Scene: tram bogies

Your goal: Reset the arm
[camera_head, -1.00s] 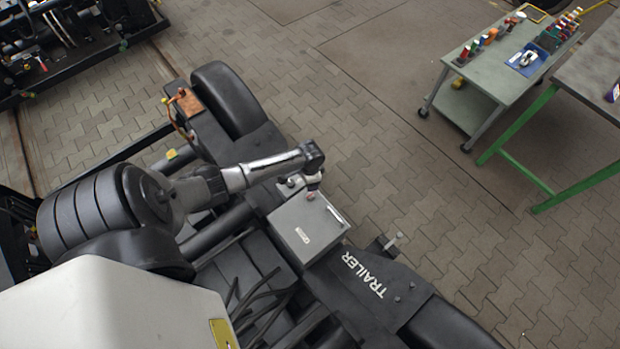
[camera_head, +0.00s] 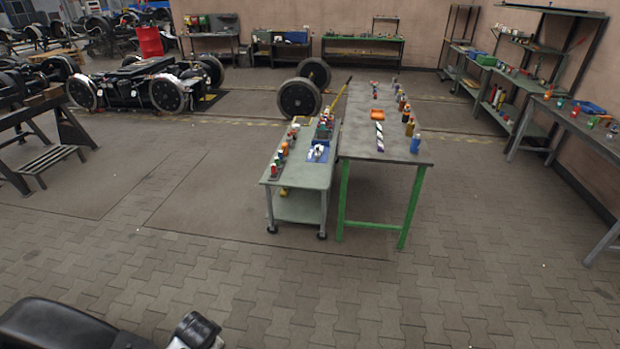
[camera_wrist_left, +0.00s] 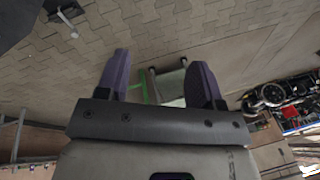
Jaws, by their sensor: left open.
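My left gripper (camera_wrist_left: 160,63) shows in the left wrist view with its two purple fingers spread apart. Nothing is between the fingers except the distant floor and a trolley far behind them. In the head view, only part of my left arm (camera_head: 195,331) shows at the bottom left edge, and its gripper is out of the picture. My right gripper is in neither view.
A grey trolley (camera_head: 302,207) with bottles and tools stands beside a green-legged workbench (camera_head: 395,152). Behind them is a wheelset (camera_head: 299,100). A bogie (camera_head: 130,87) stands at the far left. Paved floor (camera_head: 250,275) in front is clear.

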